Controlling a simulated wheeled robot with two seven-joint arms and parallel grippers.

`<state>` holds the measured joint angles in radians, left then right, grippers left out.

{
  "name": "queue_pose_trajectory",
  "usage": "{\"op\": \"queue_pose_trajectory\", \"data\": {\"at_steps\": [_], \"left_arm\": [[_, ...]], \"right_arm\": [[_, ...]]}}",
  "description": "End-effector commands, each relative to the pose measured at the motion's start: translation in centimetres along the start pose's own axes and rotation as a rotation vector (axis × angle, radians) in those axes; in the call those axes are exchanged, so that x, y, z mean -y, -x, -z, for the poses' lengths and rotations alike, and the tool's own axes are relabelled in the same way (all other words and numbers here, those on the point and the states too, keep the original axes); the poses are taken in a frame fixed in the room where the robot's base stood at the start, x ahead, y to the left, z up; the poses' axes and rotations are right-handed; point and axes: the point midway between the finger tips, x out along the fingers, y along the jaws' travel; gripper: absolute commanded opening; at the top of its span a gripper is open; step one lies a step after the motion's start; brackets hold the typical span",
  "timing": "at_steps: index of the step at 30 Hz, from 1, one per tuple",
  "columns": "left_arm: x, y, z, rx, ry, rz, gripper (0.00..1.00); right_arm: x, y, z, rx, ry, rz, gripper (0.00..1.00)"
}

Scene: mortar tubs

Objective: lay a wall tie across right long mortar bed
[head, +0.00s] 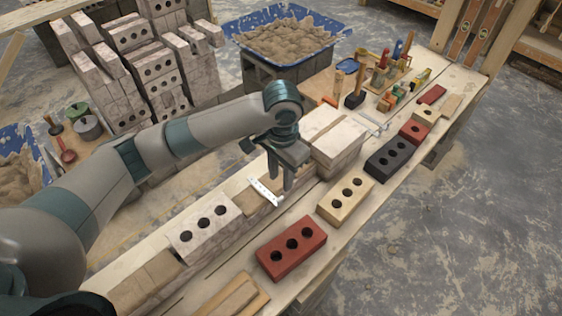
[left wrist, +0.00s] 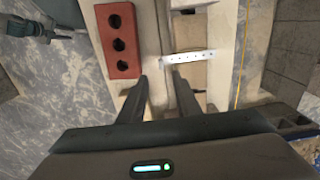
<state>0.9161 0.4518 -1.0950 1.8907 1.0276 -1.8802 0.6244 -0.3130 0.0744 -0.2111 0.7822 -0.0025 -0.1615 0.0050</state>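A pale perforated wall tie (head: 265,191) lies slantwise over the tan mortar strip (head: 247,200) between a whitish holed brick and a taller pale block. In the left wrist view the wall tie (left wrist: 188,56) lies crosswise just beyond the fingertips, partly over a tan surface. My left gripper (head: 280,184) is right above the tie's area, pointing down. In the left wrist view its fingers (left wrist: 160,76) are apart with nothing seen clamped between them. Whether a finger touches the tie I cannot tell. My right gripper cannot be made out.
A red brick (head: 291,248), a cream brick (head: 346,200) and a dark brick (head: 388,158) lie along the plank's near side. The pale block (head: 336,142) stands close behind my gripper. A whitish brick (head: 205,231) stands in front. Tools and a sand tub (head: 240,42) are farther back.

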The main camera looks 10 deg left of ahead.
Motion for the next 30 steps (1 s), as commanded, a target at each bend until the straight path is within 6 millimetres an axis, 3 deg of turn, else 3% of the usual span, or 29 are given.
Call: {"op": "queue_pose_trajectory", "data": {"at_steps": [6,12,30], "left_arm": [[0.0,3.8,0.0,-0.001,0.0,0.001,0.3],[0.0,5.6,0.0,0.0,0.0,0.001,0.3],[0.0,5.9,0.0,0.001,0.001,0.001,0.3]], "right_arm": [[0.4,-0.2,1.2,-0.034,0.0,0.004,0.31],[0.7,-0.2,1.5,-0.045,-0.001,0.007,0.31],[0.6,-0.3,1.9,-0.048,0.0,0.006,0.31]]}}
